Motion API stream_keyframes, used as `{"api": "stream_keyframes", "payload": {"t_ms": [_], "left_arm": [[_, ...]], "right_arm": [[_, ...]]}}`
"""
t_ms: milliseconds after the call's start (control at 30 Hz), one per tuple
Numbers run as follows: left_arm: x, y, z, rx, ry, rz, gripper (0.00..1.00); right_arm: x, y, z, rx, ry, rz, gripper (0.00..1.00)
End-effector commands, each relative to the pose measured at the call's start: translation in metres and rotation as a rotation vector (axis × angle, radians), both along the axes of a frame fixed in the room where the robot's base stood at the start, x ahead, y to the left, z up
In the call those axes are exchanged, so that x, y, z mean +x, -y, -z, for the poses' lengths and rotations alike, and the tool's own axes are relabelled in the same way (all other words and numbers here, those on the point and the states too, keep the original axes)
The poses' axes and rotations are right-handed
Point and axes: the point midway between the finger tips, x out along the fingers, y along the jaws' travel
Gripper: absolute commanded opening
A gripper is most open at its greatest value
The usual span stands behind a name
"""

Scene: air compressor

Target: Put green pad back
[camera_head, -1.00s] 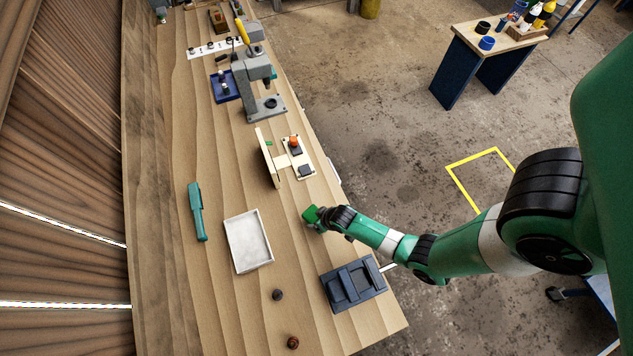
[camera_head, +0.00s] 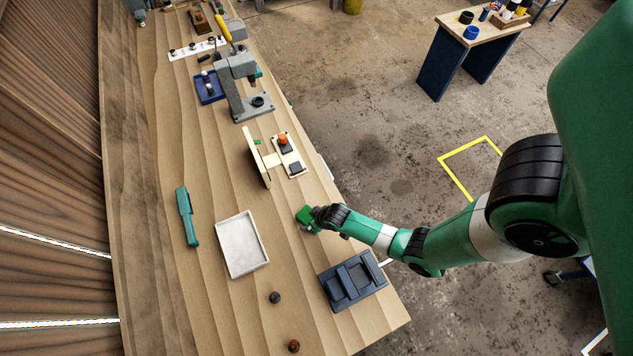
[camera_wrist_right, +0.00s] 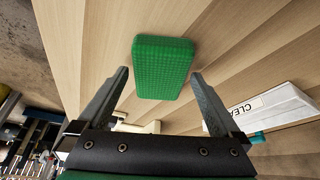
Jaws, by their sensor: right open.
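The green pad (camera_head: 302,214) is a small rectangular block with a textured face, on the wooden workbench at its right side. In the right wrist view the pad (camera_wrist_right: 165,66) lies ahead of and partly between the two fingertips. My right gripper (camera_wrist_right: 160,76) is open, one finger on each side of the pad, with small gaps visible. In the head view my right gripper (camera_head: 312,217) reaches the pad from the right and hides part of it. I cannot tell the height of the fingers over the bench. My left gripper is not in view.
A white tray (camera_head: 241,244) lies left of the pad, with a teal tool (camera_head: 187,216) beyond it. A dark blue-grey block fixture (camera_head: 352,281) stands nearer, at the bench edge. A cream fixture with an orange-red button (camera_head: 283,140) stands farther up. Bare bench surrounds the pad.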

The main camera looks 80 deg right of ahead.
Motion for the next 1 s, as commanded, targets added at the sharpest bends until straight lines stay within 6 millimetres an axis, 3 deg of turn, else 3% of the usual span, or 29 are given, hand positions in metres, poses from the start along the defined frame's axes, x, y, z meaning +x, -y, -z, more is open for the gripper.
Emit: {"api": "stream_keyframes", "payload": {"t_ms": [267,300,433,600,1000], "left_arm": [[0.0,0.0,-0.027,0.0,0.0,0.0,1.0],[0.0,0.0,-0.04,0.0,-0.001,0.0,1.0],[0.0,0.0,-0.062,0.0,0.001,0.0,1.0],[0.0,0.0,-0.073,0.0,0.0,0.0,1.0],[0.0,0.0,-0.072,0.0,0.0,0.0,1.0]], "right_arm": [[-0.021,-0.012,-0.058,0.0,0.001,-0.001,1.0],[-0.024,-0.014,-0.073,0.0,0.001,-0.001,1.0],[-0.034,-0.02,-0.096,0.0,-0.001,-0.001,1.0],[-0.04,-0.023,-0.108,0.0,0.0,-0.001,1.0],[-0.041,-0.024,-0.107,0.0,0.0,0.0,1.0]]}}
